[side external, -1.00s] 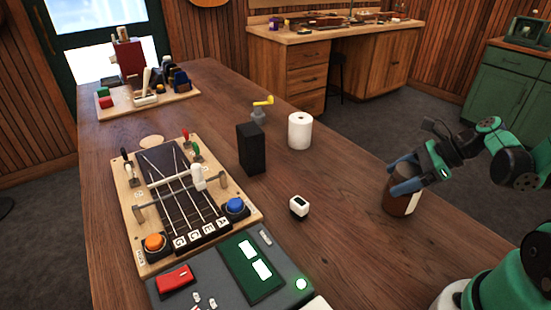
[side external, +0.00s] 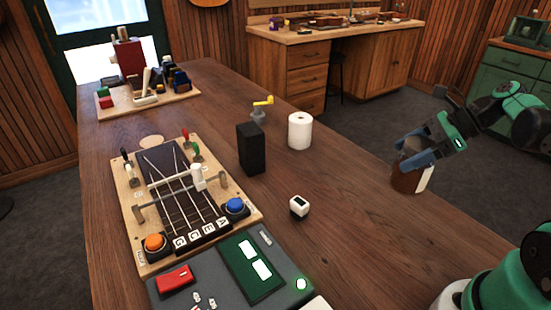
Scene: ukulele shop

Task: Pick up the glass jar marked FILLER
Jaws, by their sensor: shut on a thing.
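A brown jar with a pale label (side external: 405,181) is at the right side of the wooden table, near its edge. The label's words are too small to read, so I cannot confirm FILLER. My gripper (side external: 413,158) is shut on the jar's upper part, with blue-grey fingers around it. The fingers and hand hide the jar's top. The jar looks roughly upright and appears to be off the tabletop, though the gap below it is hard to judge.
A white roll (side external: 300,131), a black box (side external: 251,149) and a small white device (side external: 299,207) stand left of the jar. A stringed board (side external: 140,250) and a grey panel (side external: 215,290) lie farther left. The table between the jar and the device is clear.

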